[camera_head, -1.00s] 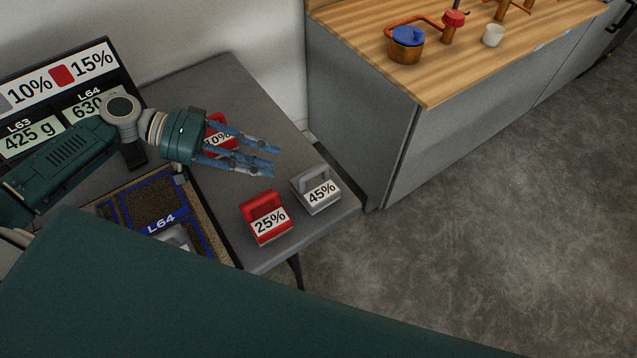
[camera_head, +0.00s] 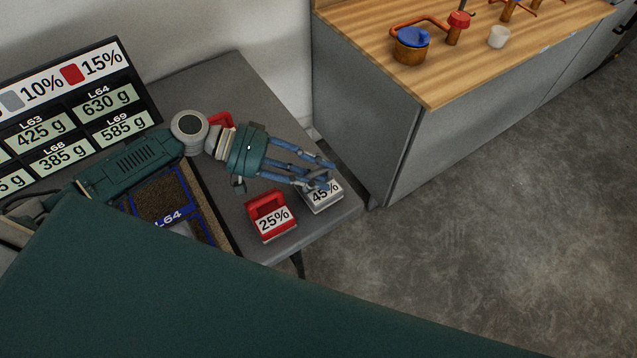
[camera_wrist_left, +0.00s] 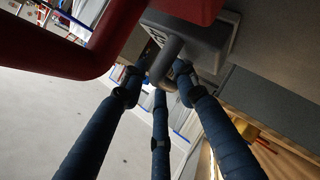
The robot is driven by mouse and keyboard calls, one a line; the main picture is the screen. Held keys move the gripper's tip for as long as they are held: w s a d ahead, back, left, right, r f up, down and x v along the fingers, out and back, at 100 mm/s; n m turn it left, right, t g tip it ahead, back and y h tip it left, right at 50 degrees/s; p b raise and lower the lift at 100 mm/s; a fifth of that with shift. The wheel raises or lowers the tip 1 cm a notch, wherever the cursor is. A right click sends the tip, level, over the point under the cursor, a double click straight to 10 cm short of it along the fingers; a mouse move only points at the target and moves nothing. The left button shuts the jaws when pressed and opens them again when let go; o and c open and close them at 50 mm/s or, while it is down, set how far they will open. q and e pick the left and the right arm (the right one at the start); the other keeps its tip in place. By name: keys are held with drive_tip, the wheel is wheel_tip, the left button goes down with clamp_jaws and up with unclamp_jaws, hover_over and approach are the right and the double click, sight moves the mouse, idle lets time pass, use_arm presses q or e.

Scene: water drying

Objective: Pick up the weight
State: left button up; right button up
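The grey weight labelled 45% (camera_head: 323,199) stands near the right corner of the grey table. My left gripper (camera_head: 324,174) is over its handle, with the blue fingers reaching from the left. In the left wrist view, the fingertips (camera_wrist_left: 157,80) are spread around the grey handle (camera_wrist_left: 166,62) of the weight (camera_wrist_left: 205,45). The fingers look open, and I cannot tell whether any touches the handle. The red weight labelled 25% (camera_head: 272,216) stands close by to the left, and a red handle (camera_wrist_left: 60,45) fills the upper left of the wrist view. My right gripper is not in view.
Another red weight (camera_head: 220,119) is mostly hidden behind my left wrist. A display board (camera_head: 75,110) and a brown tray marked L64 (camera_head: 207,215) are at the left. A wooden-topped counter (camera_head: 440,88) stands beyond the table (camera_head: 210,85), with open floor to the right.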

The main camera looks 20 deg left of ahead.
use_arm(q)
clamp_jaws()
drive_tip(key=shift+r, duration=0.1)
